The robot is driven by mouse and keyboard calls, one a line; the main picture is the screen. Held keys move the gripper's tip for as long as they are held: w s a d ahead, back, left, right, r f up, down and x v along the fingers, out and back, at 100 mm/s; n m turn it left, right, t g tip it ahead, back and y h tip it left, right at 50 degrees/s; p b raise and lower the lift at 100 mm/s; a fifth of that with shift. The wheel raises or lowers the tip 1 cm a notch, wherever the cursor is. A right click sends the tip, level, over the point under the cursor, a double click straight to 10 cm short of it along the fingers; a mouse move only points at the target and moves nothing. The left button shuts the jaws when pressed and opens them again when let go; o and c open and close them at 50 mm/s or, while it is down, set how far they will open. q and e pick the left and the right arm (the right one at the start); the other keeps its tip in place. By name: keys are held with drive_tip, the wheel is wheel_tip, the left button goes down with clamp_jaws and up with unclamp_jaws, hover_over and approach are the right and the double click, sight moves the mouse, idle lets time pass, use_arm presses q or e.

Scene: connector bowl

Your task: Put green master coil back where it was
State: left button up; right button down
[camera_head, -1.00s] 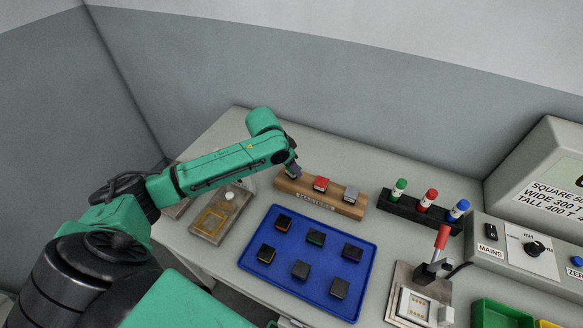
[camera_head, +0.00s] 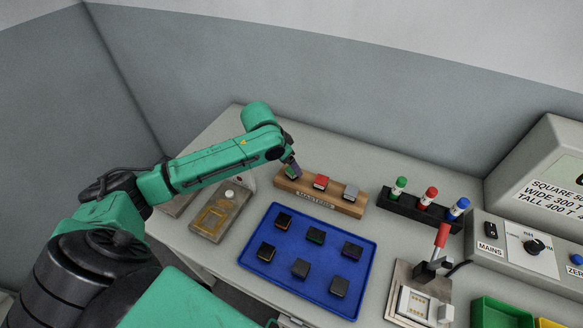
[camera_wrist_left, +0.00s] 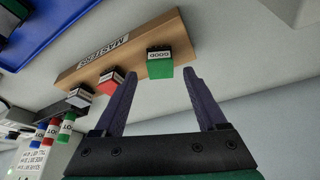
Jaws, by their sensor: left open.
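The green master coil (camera_wrist_left: 160,66), marked GOOD, stands on the wooden MASTERS rack (camera_wrist_left: 140,43), at the end away from the red and grey coils. In the head view the rack (camera_head: 345,206) shows with the green coil at its left end, mostly covered by my gripper. My left gripper (camera_head: 294,170) is open, its purple fingers on either side of the green coil with a gap visible in the wrist view. The red coil (camera_head: 321,182) sits mid-rack and the grey coil (camera_head: 351,193) at the right end. My right gripper is out of view.
A blue tray (camera_head: 253,236) with several dark coils lies in front of the rack. A black stand (camera_head: 412,213) with green, red and blue markers is to the right. A brass-plated fixture (camera_head: 220,213) lies left, and a red-handled lever fixture (camera_head: 433,266) front right.

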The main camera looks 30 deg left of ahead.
use_arm(q)
drive_tip(key=v, duration=0.9)
drive_tip(key=shift+b, duration=0.3)
drive_tip(key=shift+s+r, duration=0.1)
drive_tip(key=shift+s, duration=0.05)
